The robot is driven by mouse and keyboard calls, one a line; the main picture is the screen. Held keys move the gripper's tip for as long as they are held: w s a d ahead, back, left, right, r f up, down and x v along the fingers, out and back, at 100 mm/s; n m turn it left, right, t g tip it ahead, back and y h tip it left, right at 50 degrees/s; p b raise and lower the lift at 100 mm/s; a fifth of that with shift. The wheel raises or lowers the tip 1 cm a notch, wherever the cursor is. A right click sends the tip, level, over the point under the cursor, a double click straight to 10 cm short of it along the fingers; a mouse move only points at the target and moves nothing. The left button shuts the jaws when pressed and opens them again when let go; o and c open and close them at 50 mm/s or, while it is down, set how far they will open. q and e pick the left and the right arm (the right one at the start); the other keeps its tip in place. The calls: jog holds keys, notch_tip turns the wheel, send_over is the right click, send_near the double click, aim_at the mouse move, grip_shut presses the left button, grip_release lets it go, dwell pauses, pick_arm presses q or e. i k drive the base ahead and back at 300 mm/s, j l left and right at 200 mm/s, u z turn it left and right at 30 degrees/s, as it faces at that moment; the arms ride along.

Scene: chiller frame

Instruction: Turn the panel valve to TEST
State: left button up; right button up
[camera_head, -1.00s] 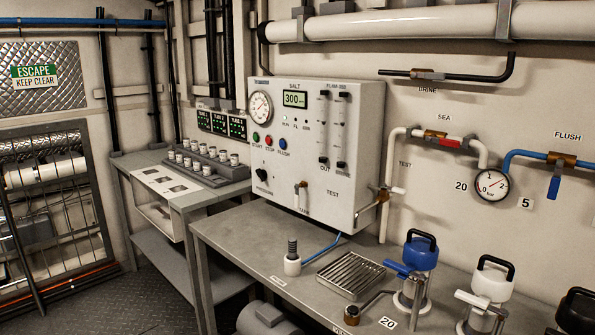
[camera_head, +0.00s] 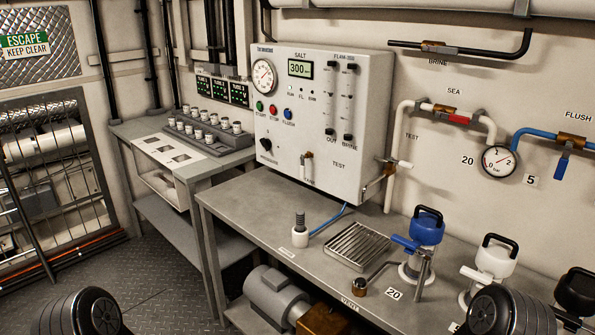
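The white control panel (camera_head: 345,120) stands at the back of the grey bench. Its panel valve (camera_head: 306,158) sits low on the front face, with a small brown body and a pale lever hanging down toward a small label that seems to read TANK. The TEST label (camera_head: 338,164) is to the right of the valve, and the lever does not point at it. Dark ribbed parts of my arms show at the bottom left and bottom right corners. Neither gripper shows, and nothing touches the valve.
A side valve with a white handle (camera_head: 404,163) juts from the panel's right side. On the bench (camera_head: 255,212) are a drain grille (camera_head: 357,246), a small white fitting (camera_head: 300,236) and a blue-topped canister (camera_head: 425,229). The bench front before the panel is mostly clear.

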aim_at(302, 167)
jog(key=i+j, duration=0.15)
jog(key=j, duration=0.25)
jog(key=i+j, duration=0.2)
jog(key=j, duration=0.15)
jog(key=i+j+z, duration=0.1)
jog(key=j, duration=0.3)
jog(key=i+j, duration=0.25)
jog(key=j, duration=0.15)
jog(key=i+j, duration=0.15)
jog(key=j, duration=0.25)
jog(key=i+j, duration=0.15)
jog(key=j, duration=0.25)
jog(key=i+j+z, duration=0.1)
jog(key=j, duration=0.3)
jog(key=i, duration=0.05)
